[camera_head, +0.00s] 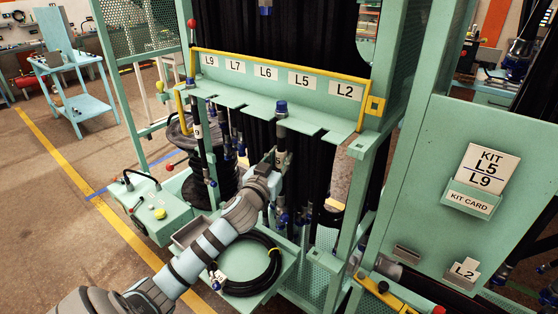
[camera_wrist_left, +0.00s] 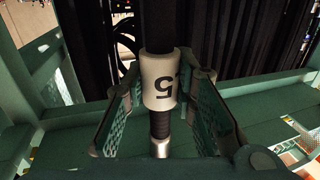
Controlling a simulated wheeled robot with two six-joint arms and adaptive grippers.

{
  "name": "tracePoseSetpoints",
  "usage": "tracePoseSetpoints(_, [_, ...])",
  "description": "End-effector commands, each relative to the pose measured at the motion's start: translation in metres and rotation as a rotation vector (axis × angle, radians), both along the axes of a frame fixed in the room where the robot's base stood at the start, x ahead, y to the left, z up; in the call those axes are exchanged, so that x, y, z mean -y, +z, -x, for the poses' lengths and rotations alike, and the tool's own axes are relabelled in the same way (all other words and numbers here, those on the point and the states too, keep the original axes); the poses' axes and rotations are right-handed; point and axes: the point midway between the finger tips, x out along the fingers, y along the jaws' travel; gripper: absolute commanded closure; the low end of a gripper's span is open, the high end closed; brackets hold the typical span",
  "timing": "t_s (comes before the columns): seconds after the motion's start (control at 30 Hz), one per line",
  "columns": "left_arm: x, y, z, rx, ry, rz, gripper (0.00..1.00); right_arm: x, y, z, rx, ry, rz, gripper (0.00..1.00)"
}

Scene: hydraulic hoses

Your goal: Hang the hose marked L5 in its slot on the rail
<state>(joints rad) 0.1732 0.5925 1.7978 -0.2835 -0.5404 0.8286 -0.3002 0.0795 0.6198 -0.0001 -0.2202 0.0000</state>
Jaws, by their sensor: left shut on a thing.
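The L5 hose (camera_wrist_left: 159,82) is black, with a white marker sleeve on which a "5" shows in the left wrist view. My left gripper (camera_head: 278,160) is shut around it, with one finger on each side (camera_wrist_left: 161,108). In the head view the blue-capped upper end of the hose (camera_head: 281,108) stands upright above the gripper, at the front edge of the green slotted rail (camera_head: 240,99). It is below and a little left of the L5 plate (camera_head: 300,79). I cannot tell whether it is inside a slot or just in front. My right gripper is out of view.
Plates L9, L7, L6 and L2 line the rail. A hose (camera_head: 198,130) hangs at its left end. A coiled hose (camera_head: 271,275) lies in a green tray below. Dark hoses hang behind the rail, and a green post (camera_head: 345,215) stands to the right.

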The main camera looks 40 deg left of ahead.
Motion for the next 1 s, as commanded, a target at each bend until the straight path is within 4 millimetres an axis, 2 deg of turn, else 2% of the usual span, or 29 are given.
tracePoseSetpoints(0.33, [0.000,-0.002,0.001,-0.004,0.001,0.001,1.00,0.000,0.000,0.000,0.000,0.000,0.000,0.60])
tracePoseSetpoints(0.37, [0.000,-0.002,0.001,-0.005,0.002,0.001,0.72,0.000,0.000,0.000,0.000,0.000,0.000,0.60])
tracePoseSetpoints(0.5, [0.000,-0.002,0.001,-0.004,0.001,0.001,0.52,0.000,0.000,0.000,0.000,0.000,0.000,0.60])
tracePoseSetpoints(0.83, [0.001,-0.002,0.004,-0.005,0.001,-0.001,0.52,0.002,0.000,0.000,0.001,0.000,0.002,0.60])
tracePoseSetpoints(0.93, [0.005,-0.003,0.019,-0.008,0.000,-0.002,0.52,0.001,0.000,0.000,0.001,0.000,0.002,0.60])
tracePoseSetpoints(1.0, [0.010,-0.003,0.036,-0.008,-0.002,-0.003,0.52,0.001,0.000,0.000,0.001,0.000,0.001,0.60])
